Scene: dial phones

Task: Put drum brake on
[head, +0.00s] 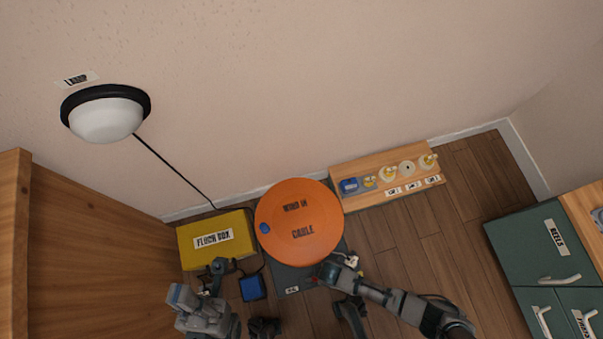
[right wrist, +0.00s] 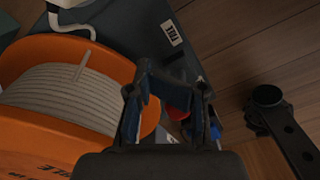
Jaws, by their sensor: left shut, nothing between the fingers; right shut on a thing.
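The orange cable drum (head: 298,212) stands on a dark grey base (head: 285,277) and has a lettered top. The right wrist view shows pale cable wound on the drum (right wrist: 25,140). My right gripper (head: 328,272) is low at the drum's front right edge. In the right wrist view, its fingers (right wrist: 168,90) are closed around a small red part (right wrist: 178,112) on the base, partly hidden by the fingers. I cannot tell for sure whether this is the brake. My left gripper (head: 218,267) is shut and empty, in front of the yellow box.
A yellow box (head: 205,235) stands left of the drum, with a small blue box (head: 252,288) before it. A wooden board with several small parts (head: 385,203) lies at the wall. Green cabinets (head: 530,245) stand right. Wooden floor (head: 440,240) is clear between.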

